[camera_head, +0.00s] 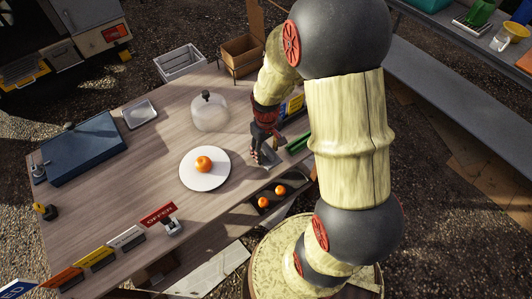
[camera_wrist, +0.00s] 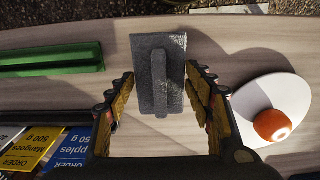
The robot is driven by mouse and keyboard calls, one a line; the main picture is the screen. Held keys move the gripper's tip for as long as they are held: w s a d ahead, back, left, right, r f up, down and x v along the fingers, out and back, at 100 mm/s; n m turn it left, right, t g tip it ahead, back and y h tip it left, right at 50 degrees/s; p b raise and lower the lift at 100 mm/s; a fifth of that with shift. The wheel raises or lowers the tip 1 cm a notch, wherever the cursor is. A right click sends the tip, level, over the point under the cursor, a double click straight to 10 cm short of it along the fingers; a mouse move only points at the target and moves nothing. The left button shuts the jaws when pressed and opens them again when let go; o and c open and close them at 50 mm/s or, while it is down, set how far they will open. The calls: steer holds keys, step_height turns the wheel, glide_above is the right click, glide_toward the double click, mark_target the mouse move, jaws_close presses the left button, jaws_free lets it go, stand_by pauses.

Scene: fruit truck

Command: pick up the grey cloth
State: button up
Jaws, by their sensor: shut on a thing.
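The grey cloth (camera_wrist: 144,75) shows in the wrist view as a flat, stiff-looking grey rectangle with a raised strip down its middle. It lies between the two fingers of my gripper (camera_wrist: 163,100), which is shut on it. In the head view, my gripper (camera_head: 264,146) is over the table's right part, and a small part of the grey cloth (camera_head: 268,158) shows below it. The fingers partly hide the cloth there. I cannot tell whether it is clear of the tabletop.
A white plate (camera_head: 192,181) with an orange (camera_head: 203,164) is left of my gripper. A dark tray (camera_head: 272,205) with two oranges lies nearer. A glass dome (camera_head: 209,114) stands behind the plate. A green bar (camera_wrist: 50,60) and price signs (camera_wrist: 42,148) are close by.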

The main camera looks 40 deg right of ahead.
steer(key=s+r, duration=0.1)
steer(key=r, duration=0.1)
steer(key=s+d+r+p, duration=0.1)
steer(key=s+r, duration=0.1)
steer(key=s+r+p, duration=0.1)
steer(key=s+r, duration=0.1)
steer(key=shift+d+r, duration=0.1)
steer(key=shift+d, duration=0.1)
steer(key=s+d+r+p, duration=0.1)
steer(key=s+d+r, duration=0.1)
steer(key=s, duration=0.6)
steer(key=shift+s+d+r+p, duration=0.25)
steer(key=shift+r+p, duration=0.15)
steer(key=shift+r, duration=0.3)
steer(key=o, duration=0.6)
steer(key=c, duration=0.3)
steer(key=shift+w, duration=0.1)
steer(key=shift+c, duration=0.9)
